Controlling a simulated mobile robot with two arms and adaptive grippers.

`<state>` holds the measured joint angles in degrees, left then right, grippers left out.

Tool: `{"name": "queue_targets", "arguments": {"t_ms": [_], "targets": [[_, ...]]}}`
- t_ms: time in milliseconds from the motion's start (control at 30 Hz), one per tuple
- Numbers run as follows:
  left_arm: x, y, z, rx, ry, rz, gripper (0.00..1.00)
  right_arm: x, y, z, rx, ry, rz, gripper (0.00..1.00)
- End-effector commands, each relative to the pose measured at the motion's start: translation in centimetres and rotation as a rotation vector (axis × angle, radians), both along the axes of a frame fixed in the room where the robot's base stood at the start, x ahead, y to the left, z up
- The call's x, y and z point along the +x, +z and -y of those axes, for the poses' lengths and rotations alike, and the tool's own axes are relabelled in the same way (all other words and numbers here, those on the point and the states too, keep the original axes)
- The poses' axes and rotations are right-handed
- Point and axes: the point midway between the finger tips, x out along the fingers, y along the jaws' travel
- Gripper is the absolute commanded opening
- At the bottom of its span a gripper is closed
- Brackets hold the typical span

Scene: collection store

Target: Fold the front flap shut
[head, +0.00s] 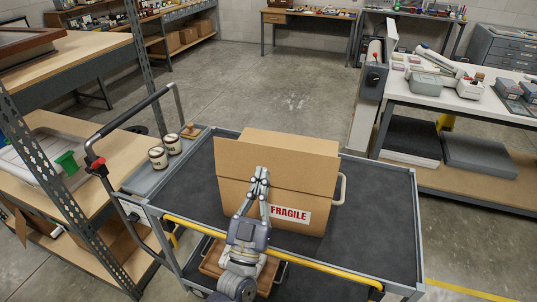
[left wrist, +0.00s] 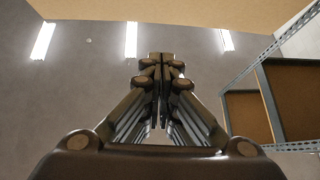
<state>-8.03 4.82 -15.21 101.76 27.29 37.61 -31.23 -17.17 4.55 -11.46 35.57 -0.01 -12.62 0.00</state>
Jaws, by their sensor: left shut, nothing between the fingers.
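A brown cardboard box (head: 232,192) stands on the dark deck of a cart, with a red-and-white FRAGILE label (head: 289,214) on its front. Its front flap (head: 228,160) is a darker panel along the upper front, not lying flat over the top; its exact angle is hard to tell. A lighter top panel (head: 292,147) shows behind it. My left gripper (head: 262,172) is shut and empty, pointing upward in front of the flap. Whether it touches the cardboard cannot be told. In the left wrist view a cardboard panel (left wrist: 170,12) spans the top edge, beyond the shut fingers (left wrist: 161,75). My right gripper is out of view.
The cart deck (head: 385,205) is clear to the right of the box. A yellow bar (head: 310,265) runs along its near edge. A post of the left rack (head: 70,200) is close by.

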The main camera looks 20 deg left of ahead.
Motion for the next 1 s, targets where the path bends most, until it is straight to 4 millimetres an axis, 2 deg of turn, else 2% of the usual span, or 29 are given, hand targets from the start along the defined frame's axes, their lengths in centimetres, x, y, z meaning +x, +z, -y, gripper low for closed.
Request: {"name": "queue_targets", "arguments": {"t_ms": [33, 100, 167, 400, 1000], "targets": [[1.0, 1.3, 0.0, 0.0, 0.0, 0.003, 0.0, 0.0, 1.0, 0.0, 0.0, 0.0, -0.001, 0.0], [2.2, 2.2, -0.1, 0.0, 0.001, 0.004, 0.0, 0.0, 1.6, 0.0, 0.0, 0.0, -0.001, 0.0], [3.0, 1.4, -0.1, 0.002, -0.001, -0.001, 0.0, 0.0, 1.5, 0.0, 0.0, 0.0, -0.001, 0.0], [5.3, 0.9, -0.2, 0.001, 0.001, 0.0, 0.0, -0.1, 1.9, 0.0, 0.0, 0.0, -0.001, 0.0], [6.1, 0.8, -0.3, 0.0, 0.0, -0.007, 0.0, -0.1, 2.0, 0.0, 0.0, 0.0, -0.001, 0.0]]}}
